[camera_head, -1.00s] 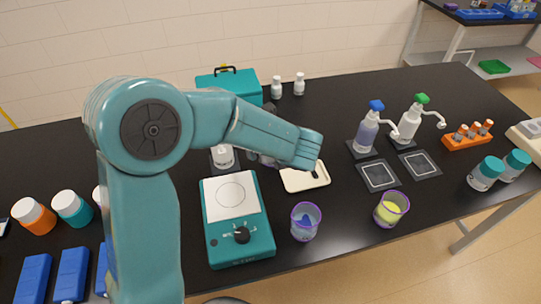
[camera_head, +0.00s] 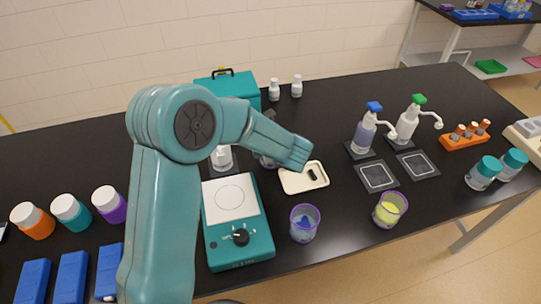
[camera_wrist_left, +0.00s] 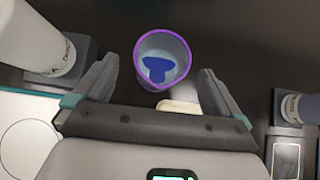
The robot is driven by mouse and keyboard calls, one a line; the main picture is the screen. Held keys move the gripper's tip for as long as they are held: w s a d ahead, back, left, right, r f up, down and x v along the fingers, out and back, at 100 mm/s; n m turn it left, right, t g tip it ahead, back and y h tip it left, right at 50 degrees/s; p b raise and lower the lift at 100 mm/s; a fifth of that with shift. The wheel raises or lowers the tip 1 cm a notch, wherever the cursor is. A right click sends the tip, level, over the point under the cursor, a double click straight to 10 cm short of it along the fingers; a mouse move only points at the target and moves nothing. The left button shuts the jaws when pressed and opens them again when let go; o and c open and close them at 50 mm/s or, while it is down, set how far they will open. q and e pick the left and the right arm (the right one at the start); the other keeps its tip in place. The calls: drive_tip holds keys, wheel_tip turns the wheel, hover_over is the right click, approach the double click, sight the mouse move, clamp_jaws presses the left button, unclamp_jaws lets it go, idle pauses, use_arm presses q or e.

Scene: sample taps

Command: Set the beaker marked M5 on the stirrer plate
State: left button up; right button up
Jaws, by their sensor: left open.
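The stirrer plate (camera_head: 236,230) is a teal box with a white square top and a black knob; its top is bare. A purple-rimmed beaker with something blue in it (camera_wrist_left: 148,42) lies ahead of my open left gripper (camera_wrist_left: 158,78) in the left wrist view. Two more purple-rimmed beakers stand in front, one with blue (camera_head: 304,224), one with yellow (camera_head: 390,210). I cannot read M5 on any. My right gripper is out of view.
A cream tray (camera_head: 290,182) with a dark bar sits right of the stirrer. A white bottle (camera_head: 222,157) on a dark base stands behind it. Two pump bottles (camera_head: 366,132) (camera_head: 408,124) with pads stand right. Capped jars (camera_head: 70,209) and blue blocks (camera_head: 72,274) are left.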

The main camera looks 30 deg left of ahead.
use_arm(q)
drive_tip(key=x, duration=0.2)
drive_tip(key=p+x, duration=0.1)
drive_tip(key=x, duration=0.2)
drive_tip(key=shift+w+f, duration=0.2)
drive_tip(key=shift+f, duration=0.2)
drive_tip(key=shift+s+d, duration=0.1)
drive_tip(key=c, duration=1.2)
drive_tip(key=shift+r, duration=0.15)
